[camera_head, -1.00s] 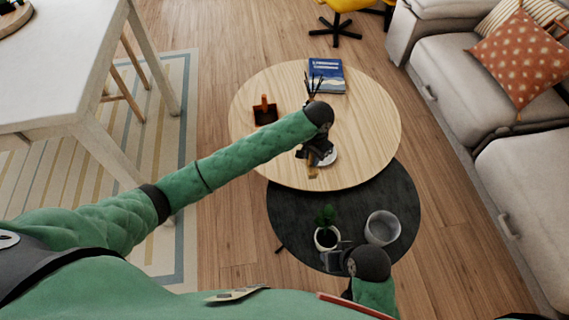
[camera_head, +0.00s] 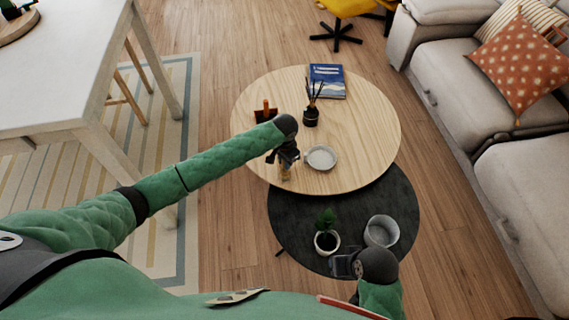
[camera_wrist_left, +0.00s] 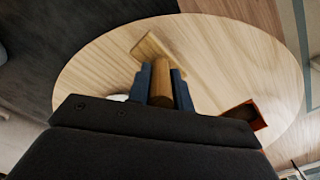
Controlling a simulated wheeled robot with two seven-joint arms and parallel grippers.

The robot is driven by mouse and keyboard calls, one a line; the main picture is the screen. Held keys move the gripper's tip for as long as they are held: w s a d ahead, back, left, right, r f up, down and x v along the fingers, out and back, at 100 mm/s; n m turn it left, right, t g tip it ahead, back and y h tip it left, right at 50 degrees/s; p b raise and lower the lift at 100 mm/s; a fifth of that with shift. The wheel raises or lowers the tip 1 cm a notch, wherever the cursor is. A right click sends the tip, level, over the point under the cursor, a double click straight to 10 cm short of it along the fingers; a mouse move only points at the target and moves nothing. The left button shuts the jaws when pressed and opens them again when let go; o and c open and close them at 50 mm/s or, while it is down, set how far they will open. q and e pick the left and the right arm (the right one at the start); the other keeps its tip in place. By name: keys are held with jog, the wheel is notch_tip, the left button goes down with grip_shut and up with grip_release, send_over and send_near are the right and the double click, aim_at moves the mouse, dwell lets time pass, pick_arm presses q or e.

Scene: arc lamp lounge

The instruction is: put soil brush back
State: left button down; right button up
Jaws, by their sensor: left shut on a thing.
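The soil brush (camera_wrist_left: 161,82) has a wooden handle and a flat wooden head; it shows between the blue-grey fingers of my left gripper in the left wrist view. My left gripper (camera_head: 286,163) is shut on it. In the head view a bit of the brush (camera_head: 286,174) shows below the gripper, over the near left part of the light wood table (camera_head: 370,110). The height above the table is hard to tell. My right gripper (camera_head: 344,264) is low over the dark table's front; its fingers are too small to read.
A small white dish (camera_head: 321,158) lies right of my left gripper. An orange-brown holder with a dark inside (camera_head: 266,117), a reed diffuser (camera_head: 312,117) and a blue book (camera_head: 327,82) are farther back. A potted plant (camera_head: 326,241) and grey pot (camera_head: 381,231) stand on the dark table (camera_head: 290,220).

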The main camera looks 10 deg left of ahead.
pick_arm(q)
jog(key=shift+f, duration=0.95)
pick_arm(e)
jog(key=shift+d+r, duration=0.2)
jog(key=shift+r, duration=0.3)
pick_arm(q)
jog(key=shift+f, duration=0.1)
jog(key=c, duration=1.3)
grip_release()
jog(key=shift+o, duration=0.2)
pick_arm(e)
jog(key=shift+f, duration=0.1)
